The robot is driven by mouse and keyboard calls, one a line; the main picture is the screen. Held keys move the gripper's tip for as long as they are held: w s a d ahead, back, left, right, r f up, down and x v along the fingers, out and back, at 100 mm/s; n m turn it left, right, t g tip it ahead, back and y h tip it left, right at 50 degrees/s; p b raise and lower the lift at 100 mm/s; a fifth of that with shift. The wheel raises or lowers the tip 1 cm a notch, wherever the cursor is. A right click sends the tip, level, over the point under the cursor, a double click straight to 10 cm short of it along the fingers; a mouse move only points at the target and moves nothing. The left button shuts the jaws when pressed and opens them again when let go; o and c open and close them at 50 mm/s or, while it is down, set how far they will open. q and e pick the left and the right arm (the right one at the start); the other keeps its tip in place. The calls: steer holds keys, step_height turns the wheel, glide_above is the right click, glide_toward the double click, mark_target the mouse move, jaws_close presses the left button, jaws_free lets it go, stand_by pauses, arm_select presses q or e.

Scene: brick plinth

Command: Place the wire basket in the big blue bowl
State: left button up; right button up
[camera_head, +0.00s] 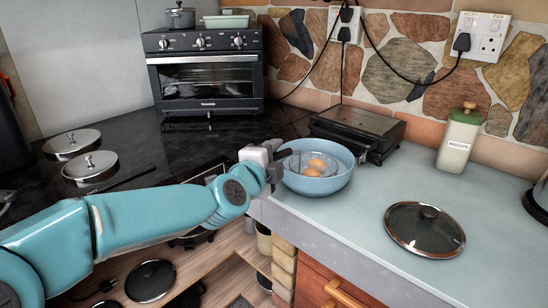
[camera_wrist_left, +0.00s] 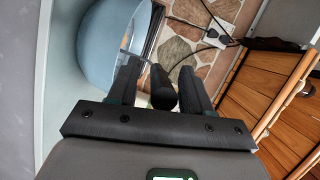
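The big blue bowl (camera_head: 318,186) stands on the pale counter near its left end. The wire basket (camera_head: 303,160) is inside the bowl, its fine mesh faint, with brown eggs (camera_head: 314,165) in it. Its dark handle (camera_head: 283,154) points left over the bowl's rim. My left gripper (camera_head: 273,167) is at the bowl's left side, by the handle. In the left wrist view, the black handle (camera_wrist_left: 161,88) lies between the spread fingers of my left gripper (camera_wrist_left: 160,85), with gaps beside it. The bowl (camera_wrist_left: 103,45) is beside the left finger there. My right gripper is not in view.
A glass lid (camera_head: 425,230) lies on the counter at the right. A black appliance (camera_head: 357,130) stands close behind the bowl, and a green-topped jar (camera_head: 459,140) is farther right. A toaster oven (camera_head: 207,72) stands at the back left. The counter's front right is clear.

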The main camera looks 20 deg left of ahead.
arm_select(q)
steer(key=shift+r, duration=0.1)
steer(key=shift+s+r, duration=0.1)
steer(key=shift+s, duration=0.05)
steer(key=s+r+p, duration=0.2)
steer(key=s+p, duration=0.1)
steer(key=s, duration=0.9)
steer(key=d+f+n+g+h, duration=0.15)
steer(key=f+n+g, duration=0.25)
steer(key=f, duration=1)
steer(key=d+f+n+g, duration=0.3)
steer(key=f+n, duration=0.1)
steer(key=f, duration=1.1)
steer(key=s+d+f+n+g+h, duration=0.1)
steer(key=s+d+f+n+g, duration=0.2)
steer(key=s+f, duration=0.6)
steer(key=s+d+f+n+g+h, duration=0.1)
steer(key=s+d+f+n+g, duration=0.2)
steer(key=s+f, duration=0.7)
step_height(320, 180, down, 2)
steer(key=n+g, duration=0.2)
steer(key=n, duration=0.2)
steer(key=shift+g, duration=0.4)
step_height(320, 180, up, 8)
steer(key=p, duration=0.8)
